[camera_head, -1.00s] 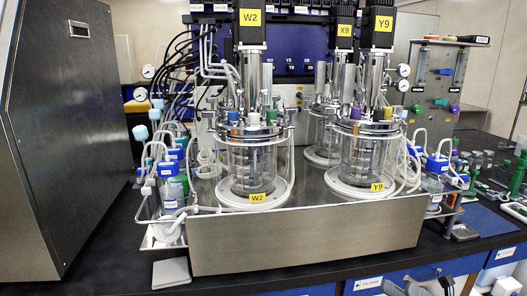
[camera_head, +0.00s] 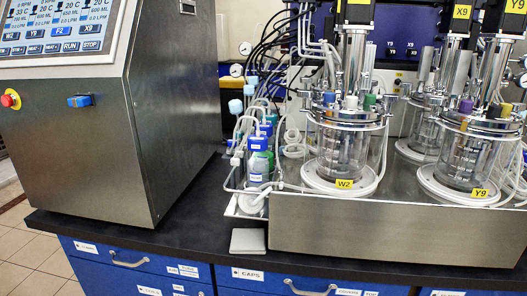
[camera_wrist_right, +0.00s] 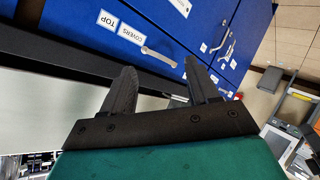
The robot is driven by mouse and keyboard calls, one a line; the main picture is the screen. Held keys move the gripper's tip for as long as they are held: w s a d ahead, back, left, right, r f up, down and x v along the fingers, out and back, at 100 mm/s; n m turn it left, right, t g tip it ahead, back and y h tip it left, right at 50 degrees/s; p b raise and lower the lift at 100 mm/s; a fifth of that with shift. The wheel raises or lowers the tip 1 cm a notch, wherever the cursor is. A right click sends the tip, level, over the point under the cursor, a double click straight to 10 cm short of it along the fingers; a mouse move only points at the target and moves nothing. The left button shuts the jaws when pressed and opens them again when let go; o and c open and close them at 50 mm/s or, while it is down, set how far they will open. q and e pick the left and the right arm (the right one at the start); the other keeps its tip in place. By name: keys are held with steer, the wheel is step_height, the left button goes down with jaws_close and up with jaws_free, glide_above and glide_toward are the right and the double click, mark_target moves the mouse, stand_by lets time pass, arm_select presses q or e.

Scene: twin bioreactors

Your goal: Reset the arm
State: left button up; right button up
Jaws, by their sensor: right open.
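My right gripper (camera_wrist_right: 163,90) shows in the right wrist view, with its two dark fingers spread apart and nothing between them. It is in front of the blue drawer fronts (camera_wrist_right: 232,20) of the bench and touches nothing that I can see. Neither of my arms shows in the head view now. My left gripper is in no current view.
The black bench top (camera_head: 110,228) carries a steel control cabinet (camera_head: 150,120) on the left. Glass bioreactors W2 (camera_head: 343,150) and Y9 (camera_head: 465,155) stand on a steel base (camera_head: 390,228) to the right. Drawer handles (camera_wrist_right: 158,57) stick out. Tiled floor (camera_head: 30,262) is clear at left.

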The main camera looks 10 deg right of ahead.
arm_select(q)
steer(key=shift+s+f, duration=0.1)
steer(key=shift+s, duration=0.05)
arm_select(e)
steer(key=s+a+f+m, duration=0.1)
steer(key=s+a+m, duration=0.1)
steer(key=a, duration=0.4)
steer(key=s+a+f+m+g, duration=0.1)
steer(key=a+m, duration=0.4)
steer(key=a, duration=0.2)
steer(key=shift+s+g+h, duration=0.3)
steer(key=shift+s, duration=0.05)
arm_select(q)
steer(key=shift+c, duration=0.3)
arm_select(e)
steer(key=shift+d, duration=0.1)
